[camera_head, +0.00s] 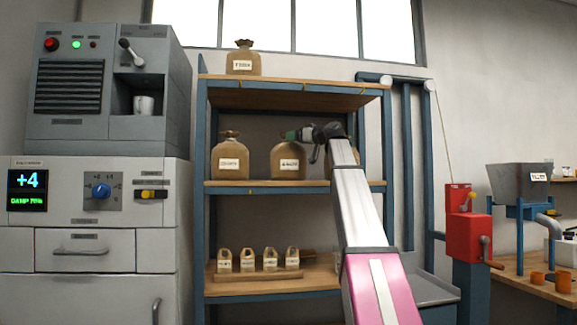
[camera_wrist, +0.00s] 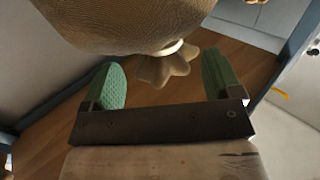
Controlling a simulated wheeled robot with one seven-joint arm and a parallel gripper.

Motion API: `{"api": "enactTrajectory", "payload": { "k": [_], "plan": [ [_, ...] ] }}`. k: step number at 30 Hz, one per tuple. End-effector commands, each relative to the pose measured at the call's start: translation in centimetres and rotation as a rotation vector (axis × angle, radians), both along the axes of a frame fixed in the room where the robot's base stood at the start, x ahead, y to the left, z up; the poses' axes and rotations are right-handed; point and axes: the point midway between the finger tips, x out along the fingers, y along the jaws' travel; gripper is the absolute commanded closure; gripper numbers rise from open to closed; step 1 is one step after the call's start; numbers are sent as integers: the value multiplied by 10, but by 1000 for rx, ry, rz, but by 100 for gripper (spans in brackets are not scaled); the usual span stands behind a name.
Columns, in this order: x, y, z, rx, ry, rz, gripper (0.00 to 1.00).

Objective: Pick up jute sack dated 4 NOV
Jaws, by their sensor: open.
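Three brown jute sacks stand on the middle shelf: a left sack (camera_head: 230,161), a middle sack (camera_head: 288,163) and a right sack (camera_head: 329,168) mostly hidden by my arm. Each of the left and middle sacks has a white label too small to read surely. My gripper (camera_head: 291,135) is at the neck of the middle sack. In the wrist view my gripper (camera_wrist: 164,78) is open, its green fingers on either side of the tied neck of a sack (camera_wrist: 130,22), with gaps on both sides. The label is out of that view.
Another labelled sack (camera_head: 243,62) stands on the top shelf. Several small bags (camera_head: 270,260) stand in a row on the lower shelf. A grey machine (camera_head: 95,200) is at the left. A red crank box (camera_head: 467,230) and a grey hopper (camera_head: 518,183) are at the right.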

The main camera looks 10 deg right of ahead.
Motion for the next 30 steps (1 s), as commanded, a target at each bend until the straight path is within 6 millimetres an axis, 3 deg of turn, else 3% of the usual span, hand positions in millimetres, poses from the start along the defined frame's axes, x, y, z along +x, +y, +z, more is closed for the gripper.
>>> {"api": "enactTrajectory", "payload": {
  "k": [7, 15, 23, 30],
  "plan": [
    [25, 25, 1, 0, 0, 1, 16],
    [27, 28, 0, 0, 0, 1, 16],
    [27, 28, 0, 0, 0, 1, 100],
    [27, 28, 2, 3, -2, 1, 100]
  ]
}}
